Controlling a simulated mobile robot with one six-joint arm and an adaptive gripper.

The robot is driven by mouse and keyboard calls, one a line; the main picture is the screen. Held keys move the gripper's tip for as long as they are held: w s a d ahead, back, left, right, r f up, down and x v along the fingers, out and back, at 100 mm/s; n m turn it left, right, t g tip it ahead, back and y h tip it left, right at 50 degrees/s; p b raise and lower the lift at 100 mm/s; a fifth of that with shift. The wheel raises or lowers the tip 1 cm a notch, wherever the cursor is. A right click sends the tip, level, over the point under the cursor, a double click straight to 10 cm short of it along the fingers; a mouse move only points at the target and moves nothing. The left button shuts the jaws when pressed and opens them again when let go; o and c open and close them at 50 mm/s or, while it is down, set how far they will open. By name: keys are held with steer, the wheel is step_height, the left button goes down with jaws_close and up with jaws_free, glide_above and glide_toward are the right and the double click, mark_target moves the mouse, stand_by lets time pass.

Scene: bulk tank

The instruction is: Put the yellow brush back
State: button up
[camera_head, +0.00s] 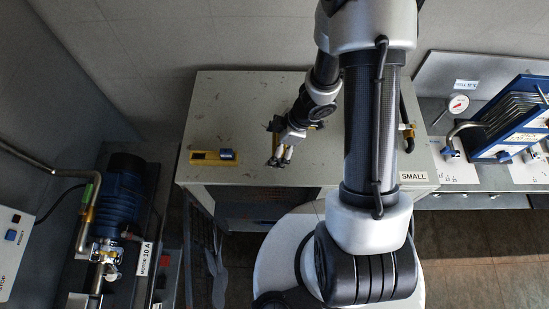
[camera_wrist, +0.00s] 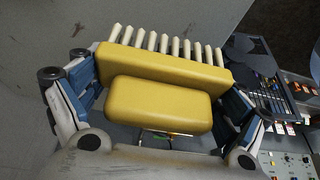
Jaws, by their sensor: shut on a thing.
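The yellow brush (camera_wrist: 160,103) fills the middle of the wrist view, with a row of pale bristles along its far side. My gripper (camera_wrist: 158,98) is shut on it, with a blue-padded finger at each end of the yellow body. In the head view my gripper (camera_head: 280,161) is over the front part of the grey cabinet top (camera_head: 225,105). The brush cannot be made out there. I cannot tell how high the brush is above the top.
A yellow level-like tool (camera_head: 214,156) lies left of my gripper on the cabinet top. A dark and yellow-brown thing (camera_head: 275,125) is partly hidden behind my arm. A blue motor (camera_head: 120,196) stands lower left; a blue plate unit (camera_head: 512,120) stands right. The cabinet's back left is clear.

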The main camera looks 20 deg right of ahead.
steer(key=shift+w+f, duration=0.1)
steer(key=shift+f, duration=0.85)
steer(key=shift+f+b, duration=1.2)
steer(key=shift+f, duration=0.8)
steer(key=o, duration=0.7)
steer(key=shift+f, duration=0.1)
